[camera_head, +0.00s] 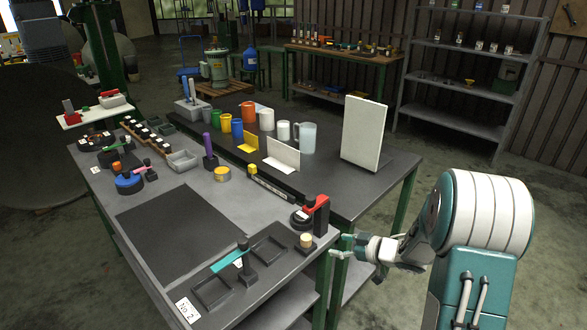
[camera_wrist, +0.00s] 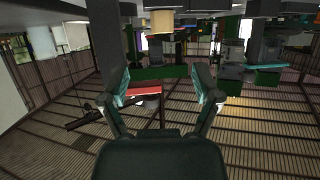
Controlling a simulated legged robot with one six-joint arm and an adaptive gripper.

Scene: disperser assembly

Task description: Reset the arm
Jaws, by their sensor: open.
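My gripper (camera_head: 340,247) is at the right front edge of the grey workbench (camera_head: 225,198), just off the table's side. In the wrist view my gripper (camera_wrist: 163,92) shows two fingers spread apart with nothing between them. The wrist picture looks upside down, with bench items hanging along its top. My arm, teal and white, is folded at the right of the head view.
A black stand with a red top (camera_head: 316,212) and a small pale cylinder (camera_head: 306,240) stand at the bench edge near my gripper. A teal-armed stand (camera_head: 240,260) is further left. A white panel (camera_head: 364,133) stands behind. Open floor lies right of the bench.

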